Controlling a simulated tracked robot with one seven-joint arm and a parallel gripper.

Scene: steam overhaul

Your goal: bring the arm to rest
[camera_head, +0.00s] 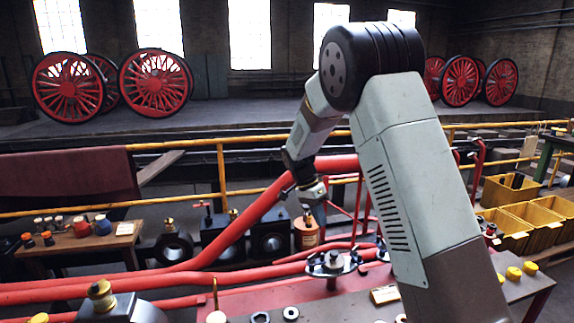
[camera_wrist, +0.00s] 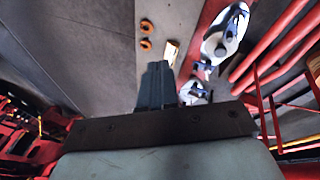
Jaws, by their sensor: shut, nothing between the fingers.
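My gripper (camera_wrist: 157,68) shows in the wrist view as two dark grey fingers pressed together, with nothing between them. In the head view my arm rises from the lower right, bends at a black elbow joint and slopes down to the left. My gripper (camera_head: 318,222) hangs there, pointing down, above the red bench and in front of the yellow railing. Its fingertips are small and partly lost against the red pipes in that view. No object is held.
Red pipes (camera_head: 235,232) run along the bench close to my gripper. A valve flange (camera_head: 332,264) stands below it. A brass-topped fitting (camera_head: 101,295) is at the lower left. Yellow bins (camera_head: 532,222) stand at the right. A side table (camera_head: 80,243) holds several jars. Wheelsets (camera_head: 157,82) stand far back.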

